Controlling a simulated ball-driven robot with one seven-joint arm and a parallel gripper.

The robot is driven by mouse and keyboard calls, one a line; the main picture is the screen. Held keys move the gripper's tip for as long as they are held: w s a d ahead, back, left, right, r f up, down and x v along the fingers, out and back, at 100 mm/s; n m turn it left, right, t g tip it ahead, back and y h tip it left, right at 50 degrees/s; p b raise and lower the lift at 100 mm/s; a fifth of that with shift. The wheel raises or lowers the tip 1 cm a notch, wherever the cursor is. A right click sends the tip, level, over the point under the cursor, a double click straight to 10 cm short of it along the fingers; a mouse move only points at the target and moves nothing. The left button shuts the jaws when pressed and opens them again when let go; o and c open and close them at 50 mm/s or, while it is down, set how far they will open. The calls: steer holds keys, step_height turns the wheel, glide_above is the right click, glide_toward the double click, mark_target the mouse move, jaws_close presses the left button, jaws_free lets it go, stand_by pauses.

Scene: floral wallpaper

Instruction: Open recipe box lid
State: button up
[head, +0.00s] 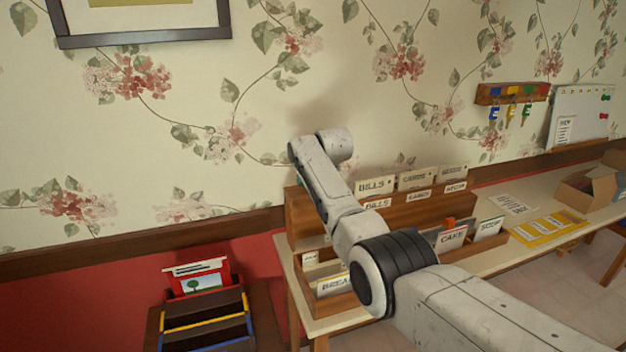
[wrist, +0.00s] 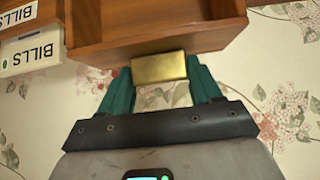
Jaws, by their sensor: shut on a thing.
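The wooden recipe box (head: 345,300) stands on the pale table with index cards showing, among them the cake card (head: 451,238) and the soup card (head: 489,227). In the head view my arm hides the gripper and the middle of the box.
A small dark rack (head: 205,318) with a red card is at lower left. A yellow sheet (head: 549,228) and a cardboard box (head: 590,187) lie to the right. A key rack (head: 512,93) hangs on the wall.

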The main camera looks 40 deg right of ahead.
steer(key=shift+w+d+r, duration=0.1)
steer(key=shift+w+r, duration=0.2)
steer(key=shift+w, duration=0.1)
steer(key=shift+r, duration=0.1)
steer(key=o, duration=1.2)
steer(key=shift+c, duration=0.2)
steer(key=o, duration=0.4)
steer(key=shift+f, duration=0.25)
steer(key=shift+c, duration=0.2)
steer(key=shift+s, duration=0.1)
steer(key=b+v, duration=0.1)
steer(key=v, duration=0.9)
steer(key=shift+s+r, duration=0.25)
